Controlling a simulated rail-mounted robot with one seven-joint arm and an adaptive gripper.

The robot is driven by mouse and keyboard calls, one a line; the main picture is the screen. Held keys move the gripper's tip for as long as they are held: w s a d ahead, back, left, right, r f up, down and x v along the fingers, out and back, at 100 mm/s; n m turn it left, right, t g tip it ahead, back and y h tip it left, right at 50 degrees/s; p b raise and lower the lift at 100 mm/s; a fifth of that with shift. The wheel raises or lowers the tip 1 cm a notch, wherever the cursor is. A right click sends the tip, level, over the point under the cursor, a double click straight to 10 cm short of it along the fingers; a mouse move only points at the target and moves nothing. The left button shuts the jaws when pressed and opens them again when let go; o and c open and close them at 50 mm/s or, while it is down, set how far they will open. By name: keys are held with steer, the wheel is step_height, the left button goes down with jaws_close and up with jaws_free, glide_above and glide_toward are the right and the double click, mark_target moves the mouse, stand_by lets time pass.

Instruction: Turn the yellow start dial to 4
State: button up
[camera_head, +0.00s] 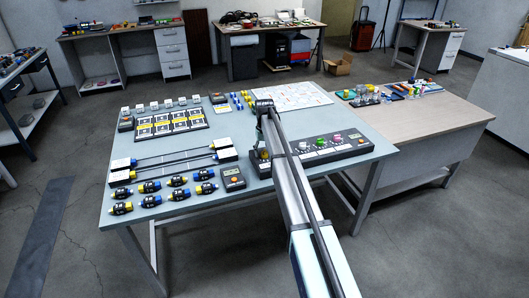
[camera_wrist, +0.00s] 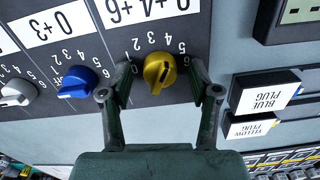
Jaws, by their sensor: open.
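The yellow dial (camera_wrist: 158,72) sits on a dark grey panel (camera_wrist: 105,75) in the wrist view, with the digits 0 to 6 printed around it, upside down in this view. A pale mark shows on the dial, but I cannot tell surely which digit it points to. My gripper (camera_wrist: 161,76) is open, with one finger on either side of the dial. I cannot tell whether either finger touches it. In the head view my arm crosses the table and largely hides the gripper and the dial.
A blue dial (camera_wrist: 78,82) and a grey-white dial (camera_wrist: 18,92) stand left of the yellow one. Labelled blocks (camera_wrist: 264,92) lie to the right. On the table, a small grey box (camera_head: 232,179) and several yellow-blue plugs (camera_head: 150,187) lie left of my arm.

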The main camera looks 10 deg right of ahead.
mark_target(264, 151)
step_height(264, 151, up, 12)
stand_by(0.6)
